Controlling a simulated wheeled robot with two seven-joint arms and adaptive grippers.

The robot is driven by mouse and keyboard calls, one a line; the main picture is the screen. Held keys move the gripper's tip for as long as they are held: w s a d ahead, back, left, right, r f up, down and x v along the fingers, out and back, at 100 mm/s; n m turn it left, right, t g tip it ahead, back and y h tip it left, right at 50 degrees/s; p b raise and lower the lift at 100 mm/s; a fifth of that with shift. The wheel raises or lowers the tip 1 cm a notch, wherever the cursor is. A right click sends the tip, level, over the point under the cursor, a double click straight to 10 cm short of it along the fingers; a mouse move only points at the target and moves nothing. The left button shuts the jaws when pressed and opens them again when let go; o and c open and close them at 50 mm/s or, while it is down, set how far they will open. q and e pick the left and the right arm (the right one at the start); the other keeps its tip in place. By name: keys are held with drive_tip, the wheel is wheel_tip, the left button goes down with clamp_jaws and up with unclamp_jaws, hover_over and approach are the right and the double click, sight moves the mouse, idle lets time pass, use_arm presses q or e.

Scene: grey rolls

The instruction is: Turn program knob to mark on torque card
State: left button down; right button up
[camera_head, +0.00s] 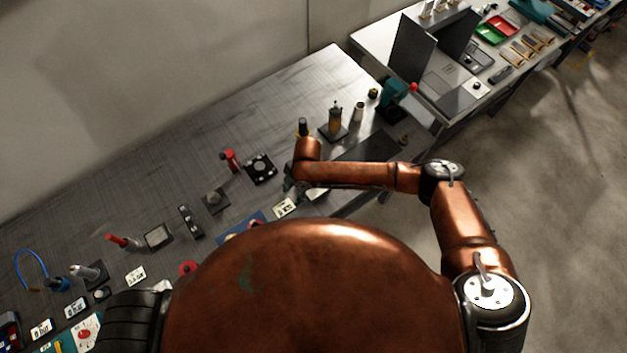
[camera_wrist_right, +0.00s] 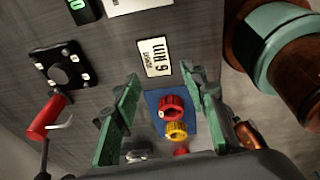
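A white torque card (camera_wrist_right: 155,57) lies on the dark worktop; upside down, it seems to read 6 Nm. It also shows in the head view (camera_head: 284,208). Below it in the right wrist view is a blue panel (camera_wrist_right: 153,99) with a red knob (camera_wrist_right: 171,108) and a yellow knob (camera_wrist_right: 177,131); I cannot tell which is the program knob. The panel is partly hidden by my body in the head view (camera_head: 257,216). My right gripper (camera_wrist_right: 159,74) is open, its green fingers either side of the panel, apparently above it and empty. My left gripper is out of view.
A black square fixture (camera_head: 260,167) and a red-handled tool (camera_head: 230,160) stand beside the card. Several other fixtures and cards line the bench to the left. A second bench (camera_head: 372,42) with trays stands at upper right; open floor lies right.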

drive_tip(key=w+d, duration=0.2)
drive_tip(key=w+d+n+h, duration=0.1)
drive_tip(key=w+d, duration=0.1)
drive_tip(key=w, duration=0.1)
drive_tip(key=w+d+r+h, duration=0.1)
drive_tip(key=w+d, duration=0.1)
drive_tip(key=d, duration=0.1)
drive_tip(key=shift+w+r+t, duration=0.1)
drive_tip(key=shift+w+t, duration=0.25)
drive_tip(key=shift+t, duration=0.05)
drive_tip(key=shift+w+d, duration=0.1)
drive_tip(key=shift+d, duration=0.1)
wheel_tip(320, 180, down, 8)
drive_tip(key=shift+r+p, duration=0.2)
drive_tip(key=shift+p, duration=0.35)
drive_tip(key=shift+c, duration=0.3)
clamp_jaws()
